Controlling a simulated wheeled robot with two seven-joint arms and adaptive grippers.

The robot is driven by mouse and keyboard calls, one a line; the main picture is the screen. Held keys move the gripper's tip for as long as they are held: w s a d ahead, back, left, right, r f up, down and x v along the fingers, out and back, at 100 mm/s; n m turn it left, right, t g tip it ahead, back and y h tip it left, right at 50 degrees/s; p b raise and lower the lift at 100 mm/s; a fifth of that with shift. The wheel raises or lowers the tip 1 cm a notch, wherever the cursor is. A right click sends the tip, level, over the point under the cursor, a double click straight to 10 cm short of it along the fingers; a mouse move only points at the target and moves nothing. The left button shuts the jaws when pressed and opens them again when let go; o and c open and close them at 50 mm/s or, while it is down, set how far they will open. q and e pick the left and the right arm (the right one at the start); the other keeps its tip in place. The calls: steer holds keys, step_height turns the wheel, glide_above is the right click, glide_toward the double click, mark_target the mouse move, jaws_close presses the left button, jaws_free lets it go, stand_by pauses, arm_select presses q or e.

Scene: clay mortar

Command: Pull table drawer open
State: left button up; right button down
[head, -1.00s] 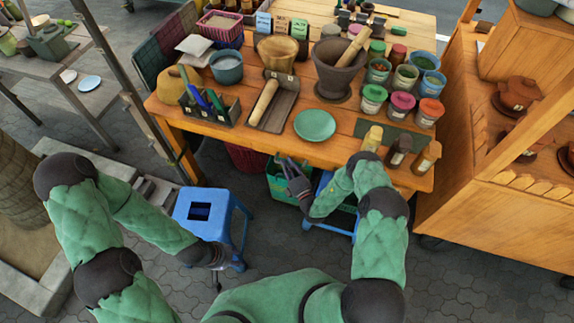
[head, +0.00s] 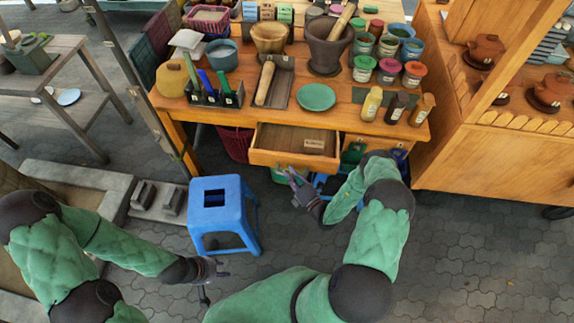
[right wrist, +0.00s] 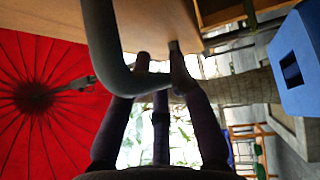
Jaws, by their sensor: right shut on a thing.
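The wooden table drawer (head: 290,157) stands pulled out from under the table's front edge, its inside showing. My right gripper (head: 290,176) is just in front of the drawer front. In the right wrist view its dark fingers (right wrist: 158,62) are shut on the grey curved drawer handle (right wrist: 97,35), beside the plain wooden drawer front (right wrist: 150,20). My left gripper (head: 222,268) hangs low over the paving, away from the drawer; its jaws are too small to judge.
A blue stool (head: 222,190) stands left of the drawer, close to my left arm. The table top (head: 345,125) holds a green plate (head: 317,97), bottles, jars and a mortar (head: 328,45). A wooden cabinet (head: 450,130) stands at the right. Paving in front is open.

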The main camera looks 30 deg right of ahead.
steer(key=shift+s+a, duration=0.75)
steer(key=shift+s, duration=0.35)
steer(key=c, duration=1.1)
jaws_free()
steer(key=shift+s, duration=0.1)
steer(key=v, duration=1.2)
